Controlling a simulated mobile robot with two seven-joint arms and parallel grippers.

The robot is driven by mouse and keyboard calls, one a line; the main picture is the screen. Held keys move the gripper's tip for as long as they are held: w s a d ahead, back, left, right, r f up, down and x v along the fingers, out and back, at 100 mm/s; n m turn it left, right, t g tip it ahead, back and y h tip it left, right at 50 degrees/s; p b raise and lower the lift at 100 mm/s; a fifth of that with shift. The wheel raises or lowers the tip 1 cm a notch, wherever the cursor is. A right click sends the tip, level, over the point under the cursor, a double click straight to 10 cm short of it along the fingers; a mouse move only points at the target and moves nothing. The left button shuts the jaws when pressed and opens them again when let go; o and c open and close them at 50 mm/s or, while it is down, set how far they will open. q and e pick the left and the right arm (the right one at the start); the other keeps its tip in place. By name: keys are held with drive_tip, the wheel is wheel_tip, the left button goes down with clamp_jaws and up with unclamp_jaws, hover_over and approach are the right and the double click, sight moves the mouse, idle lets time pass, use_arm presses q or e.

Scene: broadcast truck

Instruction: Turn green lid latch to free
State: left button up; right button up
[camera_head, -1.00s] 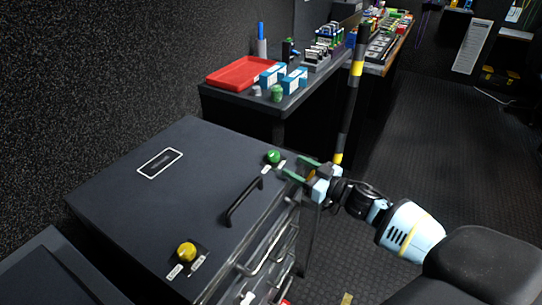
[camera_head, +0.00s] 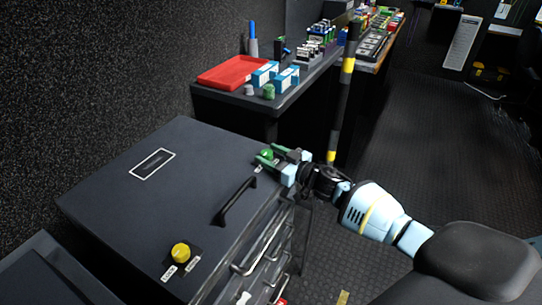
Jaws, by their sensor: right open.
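The green lid latch (camera_head: 267,154) is a round knob near the far right corner of the dark cabinet lid (camera_head: 135,205). A yellow knob (camera_head: 181,252) with two labels sits at the near corner of the lid. A black bar handle (camera_head: 237,201) is fixed along the lid's right edge. My left gripper is not in view.
A dark bench behind holds a red tray (camera_head: 232,74), blue-and-white boxes (camera_head: 286,79) and a loose green piece (camera_head: 268,91). Drawer handles (camera_head: 262,250) stick out below the lid.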

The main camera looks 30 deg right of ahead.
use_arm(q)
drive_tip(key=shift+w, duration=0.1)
use_arm(e)
drive_tip(key=shift+c, duration=0.4)
drive_tip(key=c, duration=0.9)
drive_tip(key=shift+w+d+f+n+g+y, duration=0.1)
drive_tip(key=shift+n+g+y, duration=0.15)
drive_tip(key=shift+n+y, duration=0.2)
drive_tip(key=shift+d+n+g+y, duration=0.1)
drive_tip(key=shift+n+g+y, duration=0.2)
drive_tip(key=shift+y, duration=0.25)
drive_tip(key=n+g+y+b, duration=0.1)
drive_tip(key=n+y+b, duration=0.1)
drive_tip(key=y, duration=0.1)
drive_tip(key=shift+f+g, duration=0.15)
drive_tip(key=shift+g, duration=0.2)
drive_tip(key=shift+n+b, duration=0.25)
drive_tip(key=shift+b, duration=0.1)
drive_tip(key=shift+n+g+y, duration=0.4)
drive_tip(key=shift+g+y, duration=0.2)
drive_tip(key=shift+y, duration=0.1)
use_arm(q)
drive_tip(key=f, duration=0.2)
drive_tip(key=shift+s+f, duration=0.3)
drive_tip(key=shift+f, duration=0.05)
use_arm(e)
drive_tip(key=shift+r, duration=0.2)
